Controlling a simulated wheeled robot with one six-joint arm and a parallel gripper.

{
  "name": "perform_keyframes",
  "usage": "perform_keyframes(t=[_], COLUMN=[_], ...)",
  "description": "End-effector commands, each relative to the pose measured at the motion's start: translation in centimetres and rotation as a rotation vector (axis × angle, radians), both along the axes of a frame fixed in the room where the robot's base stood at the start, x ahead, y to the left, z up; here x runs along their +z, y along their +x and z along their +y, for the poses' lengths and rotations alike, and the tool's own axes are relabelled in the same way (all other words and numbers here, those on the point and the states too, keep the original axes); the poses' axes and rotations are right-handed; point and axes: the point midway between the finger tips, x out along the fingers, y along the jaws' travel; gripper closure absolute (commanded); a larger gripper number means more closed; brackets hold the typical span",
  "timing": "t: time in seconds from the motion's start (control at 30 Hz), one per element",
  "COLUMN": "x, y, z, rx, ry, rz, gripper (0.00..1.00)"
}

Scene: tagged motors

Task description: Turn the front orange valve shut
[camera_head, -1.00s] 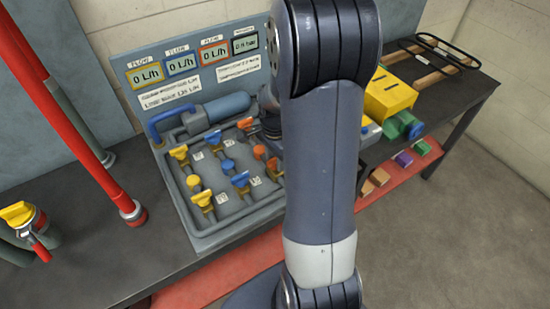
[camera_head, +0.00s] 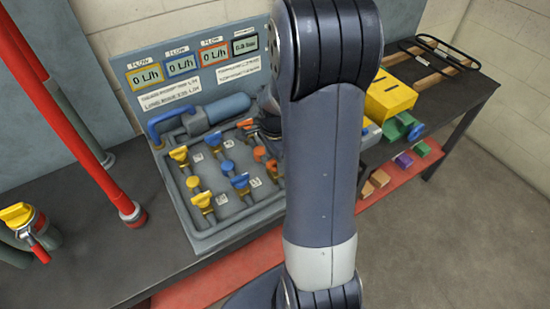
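The front orange valve (camera_head: 271,167) is on the right of the grey valve panel (camera_head: 222,239). It is partly hidden by my arm, so its handle angle is hard to tell. An orange round part (camera_head: 259,153) lies just behind it, and a back orange valve (camera_head: 246,125) stands further back. The visible end of my arm, with my gripper (camera_head: 267,138), is low over the panel between the two orange valves. The gripper is dark and mostly hidden behind my arm. I cannot see its fingertips or whether it touches anything.
Yellow valves (camera_head: 203,201) and blue valves (camera_head: 240,181) stand left of the orange ones. An orange-framed flow display (camera_head: 214,53) reads 0 L/h. A red pipe (camera_head: 75,120) rises at left. A yellow box (camera_head: 390,97) stands right of my arm.

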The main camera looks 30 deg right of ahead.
Motion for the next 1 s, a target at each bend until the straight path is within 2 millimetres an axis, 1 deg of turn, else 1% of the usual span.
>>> perform_keyframes(t=[0.03,0.1,0.33,0.47,0.57,0.8,0.9,1.0], x=[0.0,0.0,0.0,0.9,2.5,7.5,9.1,10.1], y=[0.0,0.0,0.0,0.0,0.0,0.0,0.0,0.0], z=[0.0,0.0,0.0,0.0,0.0,0.0,0.0,0.0], rx=[0.000,0.000,0.001,0.001,0.001,0.001,0.001,0.001], ry=[0.000,0.000,0.000,-0.001,-0.001,-0.001,-0.001,-0.001], rz=[0.001,0.001,0.001,-0.001,-0.003,-0.003,-0.003,-0.002], gripper=[0.49,0.44,0.44,0.44,0.44,0.44,0.44,0.44])
